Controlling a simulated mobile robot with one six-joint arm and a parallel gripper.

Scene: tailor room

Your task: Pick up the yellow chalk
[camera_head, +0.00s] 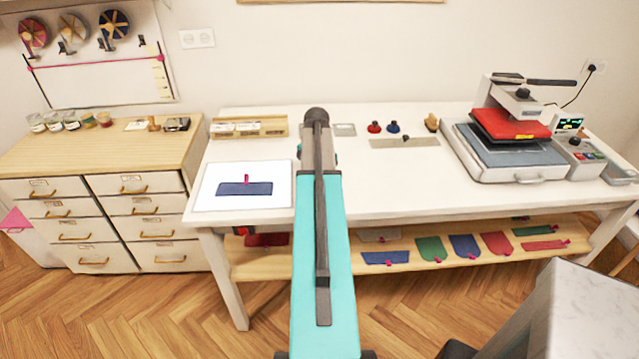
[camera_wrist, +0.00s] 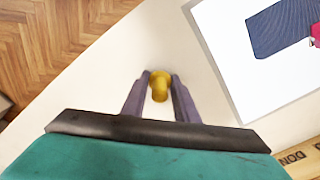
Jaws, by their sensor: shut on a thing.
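In the wrist view, the yellow chalk (camera_wrist: 159,90) is a short, rounded yellow piece with a wider top. It stands between the two grey fingertips of my gripper (camera_wrist: 160,80), which are shut on it. The white tabletop (camera_wrist: 95,85) shows beneath and around it. I cannot tell whether the chalk touches the table or hangs just above it. In the head view my teal and grey arm reaches over the white table (camera_head: 420,200), and the chalk and fingers are hidden behind it.
A white board (camera_head: 210,200) with a dark blue fabric piece (camera_head: 240,189) lies left of my arm. A labelled wooden tray (camera_head: 220,134) stands behind it. A heat press (camera_head: 515,140) stands at right. Red (camera_head: 374,127) and blue (camera_head: 393,127) items stand at the back. The front right tabletop is clear.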

